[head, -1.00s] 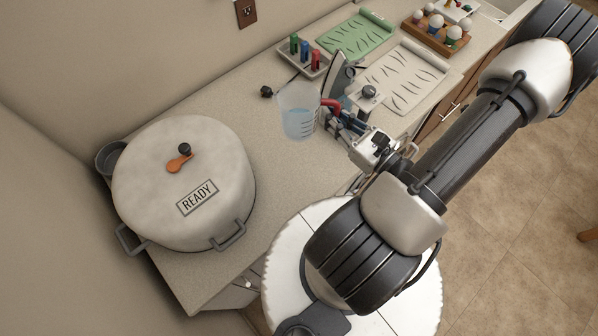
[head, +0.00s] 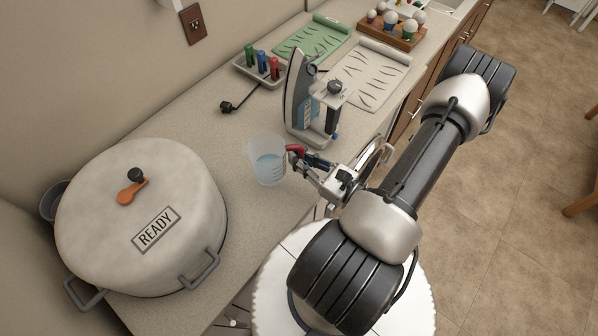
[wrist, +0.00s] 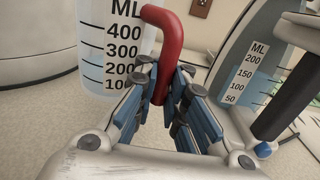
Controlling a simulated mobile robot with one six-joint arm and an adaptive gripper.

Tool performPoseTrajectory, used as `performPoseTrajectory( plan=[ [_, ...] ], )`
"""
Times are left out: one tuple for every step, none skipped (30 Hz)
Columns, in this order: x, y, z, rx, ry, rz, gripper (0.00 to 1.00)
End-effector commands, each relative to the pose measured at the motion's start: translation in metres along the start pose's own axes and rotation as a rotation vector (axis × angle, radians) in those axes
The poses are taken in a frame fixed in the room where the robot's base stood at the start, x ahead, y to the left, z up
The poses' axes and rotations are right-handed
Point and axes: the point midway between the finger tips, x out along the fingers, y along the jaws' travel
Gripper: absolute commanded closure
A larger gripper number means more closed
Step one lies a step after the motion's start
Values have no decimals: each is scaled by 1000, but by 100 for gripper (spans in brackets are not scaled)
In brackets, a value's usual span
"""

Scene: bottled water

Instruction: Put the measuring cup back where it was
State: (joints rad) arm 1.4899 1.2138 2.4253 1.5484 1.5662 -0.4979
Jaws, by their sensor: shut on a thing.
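The measuring cup (head: 267,160) is clear, with a red handle and some bluish water inside. In the head view it is upright at the middle of the counter, between the big pot and the iron. My gripper (head: 304,157) is shut on its red handle. In the wrist view the fingers of my gripper (wrist: 165,105) close around the lower part of the handle, and the cup's wall (wrist: 112,50) shows black ML marks. I cannot tell whether the cup's base touches the counter.
A large pot (head: 190,220) marked READY stands to the left. An iron (head: 298,95) with its own ML scale stands upright close behind my gripper. Its plug (head: 228,107) lies by the wall. A marker tray (head: 259,72), mats and an egg rack (head: 392,28) are farther back.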

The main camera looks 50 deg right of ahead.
Motion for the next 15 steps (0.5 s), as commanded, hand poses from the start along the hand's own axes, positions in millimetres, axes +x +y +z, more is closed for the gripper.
performPoseTrajectory(
  plan=[
    [0, 0, -8, 1, -1, 0, 100],
    [0, 0, -10, 1, -1, 0, 100],
    [0, 0, -12, 0, -1, 0, 100],
    [0, 0, -13, -1, -1, 0, 100],
    [0, 0, -14, -1, -1, 0, 100],
    [0, 0, -16, -1, -1, 0, 100],
    [0, 0, -19, -1, -1, 0, 100],
    [0, 0, -22, 0, -1, 0, 100],
    [0, 0, -27, 0, -1, 0, 100],
    [0, 0, -31, 0, -1, 0, 100],
    [0, 0, -36, 1, -1, 0, 100],
    [0, 0, -42, 1, -1, 0, 100],
    [0, 0, -46, 1, -1, 0, 100],
    [0, 0, -49, 1, -1, 0, 100],
    [0, 0, -52, 1, -1, 0, 100]
  ],
)
